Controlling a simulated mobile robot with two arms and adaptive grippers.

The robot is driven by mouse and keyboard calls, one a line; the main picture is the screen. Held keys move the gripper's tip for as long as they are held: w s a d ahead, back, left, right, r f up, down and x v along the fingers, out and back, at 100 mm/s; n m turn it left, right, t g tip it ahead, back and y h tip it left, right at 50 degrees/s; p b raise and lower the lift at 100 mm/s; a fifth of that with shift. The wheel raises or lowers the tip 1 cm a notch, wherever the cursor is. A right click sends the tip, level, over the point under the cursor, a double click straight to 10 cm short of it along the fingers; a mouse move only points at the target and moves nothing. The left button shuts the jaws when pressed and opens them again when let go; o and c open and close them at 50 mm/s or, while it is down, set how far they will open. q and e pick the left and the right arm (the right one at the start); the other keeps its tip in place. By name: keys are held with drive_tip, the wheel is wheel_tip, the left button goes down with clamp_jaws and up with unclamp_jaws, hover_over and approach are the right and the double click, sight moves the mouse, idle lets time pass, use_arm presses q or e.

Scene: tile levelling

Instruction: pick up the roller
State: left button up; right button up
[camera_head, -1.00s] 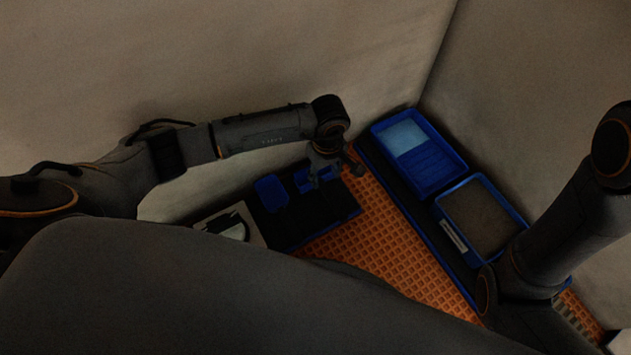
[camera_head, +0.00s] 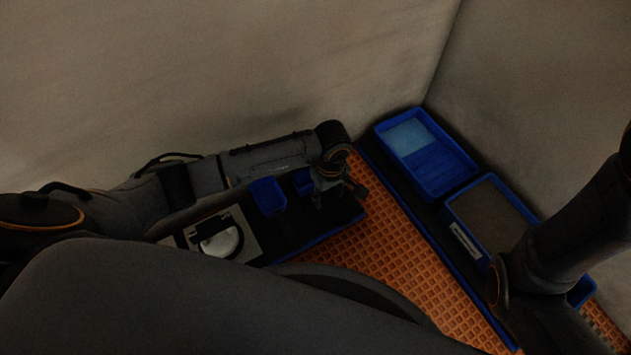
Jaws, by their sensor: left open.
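I cannot make out the roller for sure; it may be hidden by my left arm or lost in the dark. My left gripper (camera_head: 343,192) is open, pointing down over the right end of a black tray with a blue edge (camera_head: 318,237). I cannot see anything between its fingers. My right arm comes in from the right, and its gripper is out of view.
Small blue bins (camera_head: 268,196) stand on the black tray. A pale board (camera_head: 250,246) with a white rounded item (camera_head: 222,242) is left of it. A blue tray with light blue contents (camera_head: 438,158) and a blue-rimmed grey-filled tray (camera_head: 473,185) stand right of the orange grid floor (camera_head: 400,262).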

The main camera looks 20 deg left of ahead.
use_arm(q)
drive_tip(key=shift+r, duration=0.1)
clamp_jaws()
